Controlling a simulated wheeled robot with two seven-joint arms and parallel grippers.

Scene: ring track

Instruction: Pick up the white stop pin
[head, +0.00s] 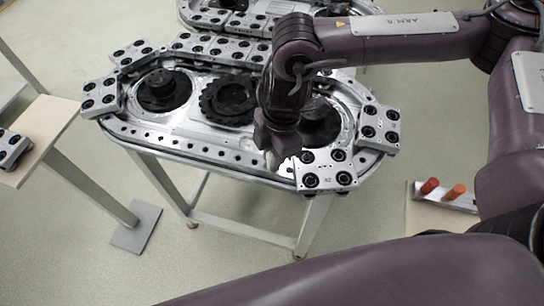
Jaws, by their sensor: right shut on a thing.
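My right gripper (276,156) reaches down over the right part of the ring track (180,133), near the front rail. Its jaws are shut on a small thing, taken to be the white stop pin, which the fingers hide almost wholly. I cannot tell whether this thing still touches the track. A grey carriage labelled A2 (327,180) sits on the track's front right curve, just right of the fingertips. My left gripper is not in view.
More carriages stand on the track: right (379,125), left (101,97) and several at the back. A stand (447,196) at the right holds a red pin (429,186) and an orange pin (454,192). A table (45,130) is at the left.

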